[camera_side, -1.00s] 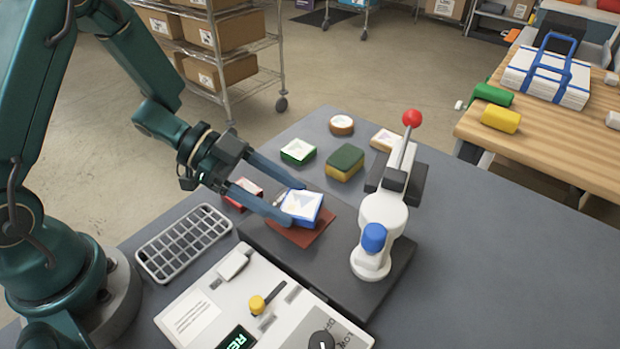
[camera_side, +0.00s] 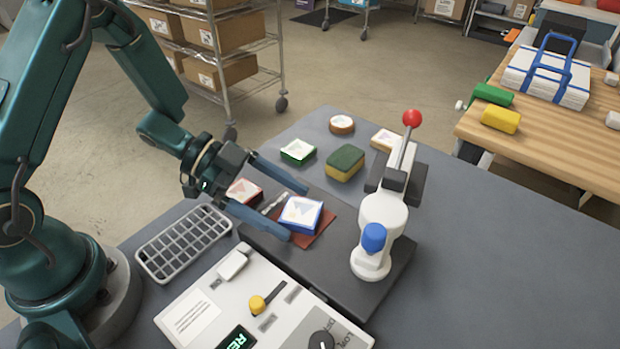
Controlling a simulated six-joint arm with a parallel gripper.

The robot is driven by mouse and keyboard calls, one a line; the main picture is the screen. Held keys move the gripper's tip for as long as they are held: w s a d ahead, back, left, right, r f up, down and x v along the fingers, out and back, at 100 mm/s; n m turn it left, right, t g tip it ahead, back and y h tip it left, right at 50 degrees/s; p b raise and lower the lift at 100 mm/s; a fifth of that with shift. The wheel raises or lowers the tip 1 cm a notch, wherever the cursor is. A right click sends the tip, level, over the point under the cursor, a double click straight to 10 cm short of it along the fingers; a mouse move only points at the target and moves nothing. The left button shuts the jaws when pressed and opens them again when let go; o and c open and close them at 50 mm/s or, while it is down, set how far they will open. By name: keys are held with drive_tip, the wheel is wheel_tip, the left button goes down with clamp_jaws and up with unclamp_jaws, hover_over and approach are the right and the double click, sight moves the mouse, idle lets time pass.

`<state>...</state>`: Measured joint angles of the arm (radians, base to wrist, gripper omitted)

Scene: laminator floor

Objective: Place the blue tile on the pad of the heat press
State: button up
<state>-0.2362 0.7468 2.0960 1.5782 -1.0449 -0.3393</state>
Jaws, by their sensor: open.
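The blue tile (camera_side: 301,213) has blue sides and a white top with a pale printed shape. It lies flat on the brown-red pad (camera_side: 318,236) of the heat press (camera_side: 381,228). The press is white with a dark base, a blue cylinder and a lever with a red knob. My gripper (camera_side: 298,214) is open, with one blue finger behind the tile and one in front-left of it. The fingers appear apart from the tile. The pad's left part is hidden by the tile and the near finger.
A red tile (camera_side: 244,191) lies close behind the gripper. A green tile (camera_side: 298,152), a round brown tile (camera_side: 341,125), an orange-edged tile (camera_side: 385,140) and a sponge (camera_side: 345,162) lie farther back. A grey rack (camera_side: 184,243) and a control box (camera_side: 262,300) stand in front. The table's right side is clear.

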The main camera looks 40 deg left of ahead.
drive_tip(key=shift+r, duration=0.15)
drive_tip(key=v, duration=1.2)
drive_tip(key=w+a+r+n+t+y, duration=0.2)
drive_tip(key=w+r+t+y, duration=0.1)
drive_tip(key=w+y, duration=0.15)
drive_tip(key=w+a+r+n+t+y, duration=0.1)
drive_tip(key=w+a+r+t+y, duration=0.15)
drive_tip(key=w, duration=0.35)
drive_tip(key=s+a+r+n+t+y, duration=0.2)
drive_tip(key=a+r+n+y, duration=0.1)
drive_tip(key=r+n+y, duration=0.25)
drive_tip(key=s+d+f+n+g, duration=0.2)
drive_tip(key=s+d+g, duration=0.1)
drive_tip(key=s, duration=0.5)
drive_tip(key=s+d+f+n+g+h, duration=0.1)
drive_tip(key=s+d+f+n+g, duration=0.1)
drive_tip(key=s+d, duration=0.4)
drive_tip(key=s+n+g, duration=0.1)
drive_tip(key=s, duration=0.1)
drive_tip(key=shift+s+f+g, duration=0.3)
drive_tip(key=shift+f+g, duration=0.05)
